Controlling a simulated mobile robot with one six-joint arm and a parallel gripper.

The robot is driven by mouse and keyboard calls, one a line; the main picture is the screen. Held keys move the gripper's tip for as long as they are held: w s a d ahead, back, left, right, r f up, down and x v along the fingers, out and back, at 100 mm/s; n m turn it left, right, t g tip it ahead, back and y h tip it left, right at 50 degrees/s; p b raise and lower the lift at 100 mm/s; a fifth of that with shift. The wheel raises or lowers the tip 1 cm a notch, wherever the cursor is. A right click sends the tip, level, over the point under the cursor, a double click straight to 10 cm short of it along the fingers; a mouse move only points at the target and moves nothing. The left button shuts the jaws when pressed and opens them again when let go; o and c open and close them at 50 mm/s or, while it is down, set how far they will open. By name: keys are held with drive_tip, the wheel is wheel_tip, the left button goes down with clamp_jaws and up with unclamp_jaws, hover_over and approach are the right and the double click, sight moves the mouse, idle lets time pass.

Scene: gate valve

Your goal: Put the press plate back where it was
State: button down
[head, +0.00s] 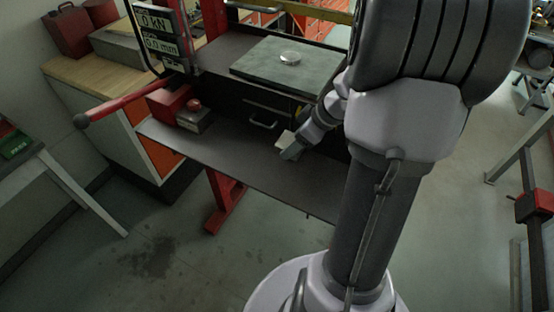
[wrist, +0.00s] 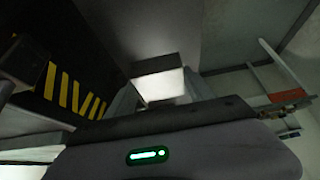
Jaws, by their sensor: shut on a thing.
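My gripper (head: 290,151) is low over the dark lower shelf of the press, in front of its drawer. It is shut on a small pale block (head: 285,138), which I take to be the press plate. In the wrist view the block (wrist: 162,86) shows bright between the two fingers of my gripper (wrist: 160,98). Its far end is dim, and I cannot tell whether it touches the shelf.
The dark lower shelf (head: 235,160) is mostly clear in front. A red box (head: 168,101) and a small grey block with a red knob (head: 195,117) stand at its left. A red lever (head: 130,104) sticks out left. Yellow-black stripes (wrist: 75,95) show left in the wrist view.

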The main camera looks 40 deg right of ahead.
sight(289, 171)
drive_tip(key=f+b, duration=0.2)
drive_tip(key=f, duration=0.1)
drive_tip(key=f+b, duration=0.2)
drive_tip(key=f, duration=0.1)
drive_tip(key=s+f+b, duration=0.1)
drive_tip(key=f+b, duration=0.1)
drive_tip(key=f, duration=0.2)
drive_tip(key=shift+d+b, duration=0.2)
drive_tip(key=shift+b, duration=0.2)
drive_tip(key=shift+w+r, duration=0.1)
drive_tip(key=shift+r, duration=0.15)
drive_tip(key=shift+c, duration=1.9)
unclamp_jaws()
drive_tip(key=shift+f, duration=0.15)
